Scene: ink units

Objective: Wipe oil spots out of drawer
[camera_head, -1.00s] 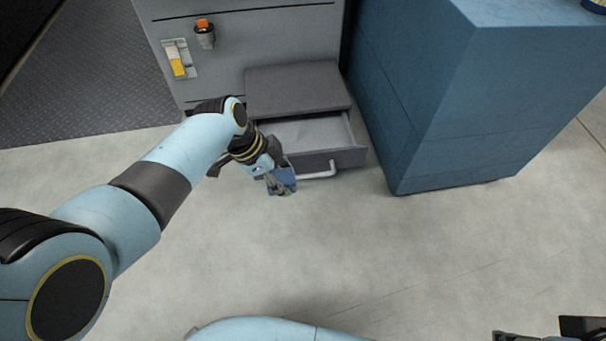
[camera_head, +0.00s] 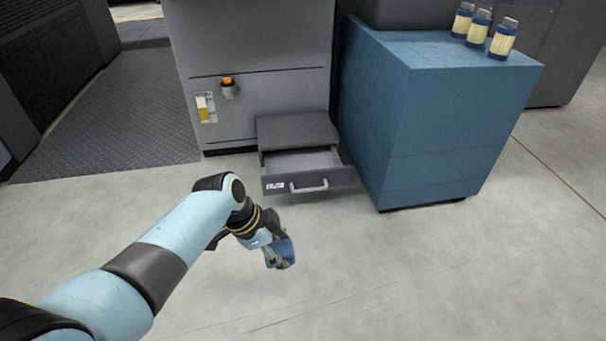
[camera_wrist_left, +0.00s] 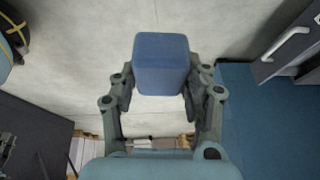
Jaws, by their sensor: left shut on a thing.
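The drawer (camera_head: 320,181) at the foot of the grey machine is pulled open, with a light handle and a small label on its front. Its visible inside looks plain grey; I cannot make out oil spots from here. My left gripper (camera_head: 272,252) is shut on a blue block-shaped wiper (camera_head: 284,252), in front of and below the drawer, clear of it. In the left wrist view the blue wiper (camera_wrist_left: 162,62) sits between the two fingers. The drawer handle (camera_wrist_left: 285,44) shows at the upper right there. My right gripper is not in view.
A blue cabinet (camera_head: 420,130) stands right of the drawer, with several blue-and-cream bottles (camera_head: 502,40) on top. The grey machine (camera_head: 255,85) carries an orange-topped knob (camera_head: 228,88) and a yellow-and-white switch (camera_head: 205,108). The floor in front is clear.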

